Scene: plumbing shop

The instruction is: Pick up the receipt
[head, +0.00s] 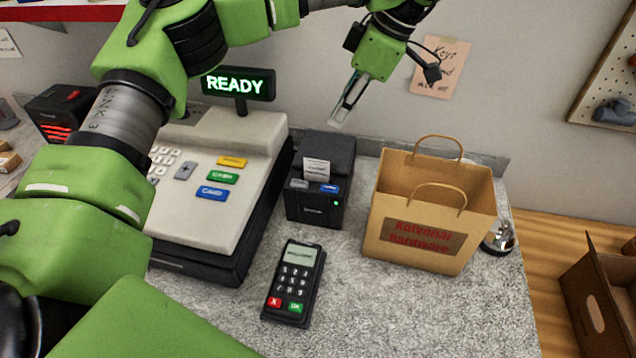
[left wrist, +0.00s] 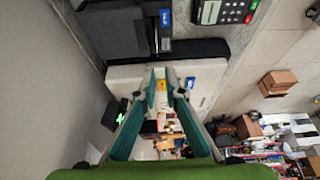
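The receipt (head: 317,170) is a small white printed slip standing up out of the slot of the black receipt printer (head: 322,211). My left gripper (head: 338,118) is above and behind the printer, pointing down, with nothing between its fingers. In the left wrist view its two fingers (left wrist: 162,76) are apart at the tips. The printer (left wrist: 112,32) is beyond the fingertips at the top of that view; I cannot make out the receipt clearly there. My right gripper is in neither view.
A cash register (head: 222,150) with a READY display (head: 238,84) stands left of the printer. A paper bag (head: 420,225) stands to the right, with a bell (head: 498,238) behind its right edge. A card terminal (head: 294,283) lies in front. The front-right counter is clear.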

